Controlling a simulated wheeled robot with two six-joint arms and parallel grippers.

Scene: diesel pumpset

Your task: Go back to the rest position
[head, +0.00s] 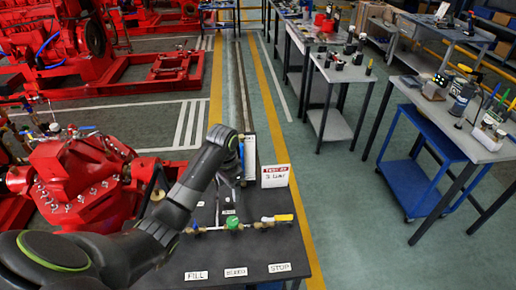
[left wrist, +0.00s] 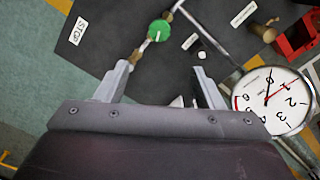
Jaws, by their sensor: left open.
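My left arm comes in from the left in the head view and bends down over a dark bench top (head: 212,257). My left gripper (left wrist: 161,70) is open in the left wrist view, with nothing between its fingers. In the head view it is small and partly hidden by my arm. A pipe with a green round knob (head: 234,224) and a yellow handle (head: 283,218) lies on the bench. The green knob (left wrist: 159,31) shows beyond the fingertips, apart from them. My right gripper is not in view.
A white dial gauge (left wrist: 277,101) is close to one finger in the left wrist view. Red machinery (head: 85,185) is at left. Floor (head: 345,215) at right is clear before the worktables.

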